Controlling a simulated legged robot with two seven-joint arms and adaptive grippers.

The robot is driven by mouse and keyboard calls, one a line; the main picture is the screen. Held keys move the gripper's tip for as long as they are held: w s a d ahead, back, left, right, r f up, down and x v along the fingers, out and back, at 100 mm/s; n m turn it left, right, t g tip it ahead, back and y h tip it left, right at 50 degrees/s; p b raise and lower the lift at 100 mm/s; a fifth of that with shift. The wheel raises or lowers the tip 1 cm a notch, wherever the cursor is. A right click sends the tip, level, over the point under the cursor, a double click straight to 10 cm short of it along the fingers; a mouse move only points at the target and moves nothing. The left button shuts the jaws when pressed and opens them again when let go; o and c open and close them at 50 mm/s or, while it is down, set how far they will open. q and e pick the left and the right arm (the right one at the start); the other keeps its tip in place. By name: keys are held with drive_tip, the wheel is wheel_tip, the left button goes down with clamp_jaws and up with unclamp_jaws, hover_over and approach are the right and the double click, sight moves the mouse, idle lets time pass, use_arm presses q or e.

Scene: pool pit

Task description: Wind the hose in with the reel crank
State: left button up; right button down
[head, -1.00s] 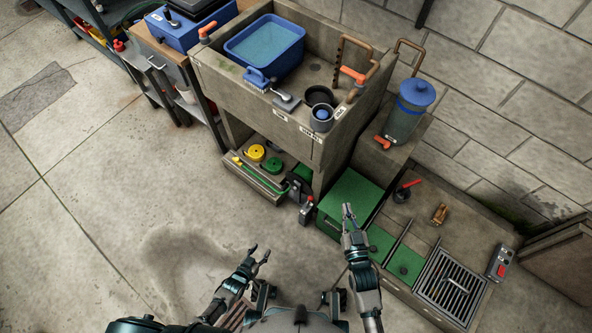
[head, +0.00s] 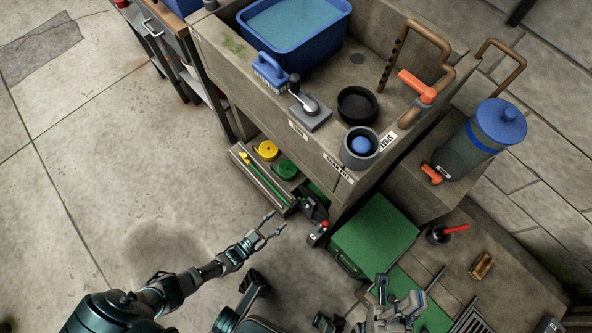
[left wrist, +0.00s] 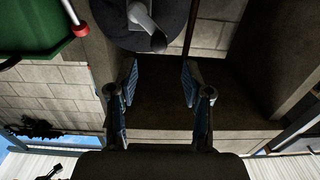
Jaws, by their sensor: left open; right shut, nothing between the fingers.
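A black fitting (head: 313,208) stands low at the sink's front corner, beside the green box; I take it for the reel, but its crank is too small to tell. In the left wrist view a dark round drum (left wrist: 165,38) with a grey lever (left wrist: 142,14) fills the top middle. A yellow coil (head: 267,150) and a green coil (head: 286,169) lie on the low shelf; whether either is the hose I cannot tell. My left gripper (head: 275,223) is open and empty, left of the fitting; its fingers (left wrist: 160,78) point toward the drum. My right gripper (head: 398,296) is shut and empty above the green box's front.
The stone sink (head: 230,75) holds a blue basin (head: 325,40) and overhangs the low shelf. A green box (head: 375,240) stands right of the fitting. A blue-lidded canister (head: 470,145) and a plunger (head: 440,234) are farther right. Open floor (head: 90,180) lies left.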

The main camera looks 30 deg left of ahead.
sight(294, 205)
use_arm(q)
drive_tip(key=b+x, duration=0.1)
drive_tip(key=x, duration=0.7)
drive_tip(key=shift+d+f+b, duration=0.1)
drive_tip(key=shift+f+b, duration=0.1)
drive_tip(key=shift+b, duration=0.15)
drive_tip(key=shift+w+d+r, duration=0.15)
drive_tip(key=shift+w+d, duration=0.05)
drive_tip(key=shift+w, duration=0.3)
clamp_jaws()
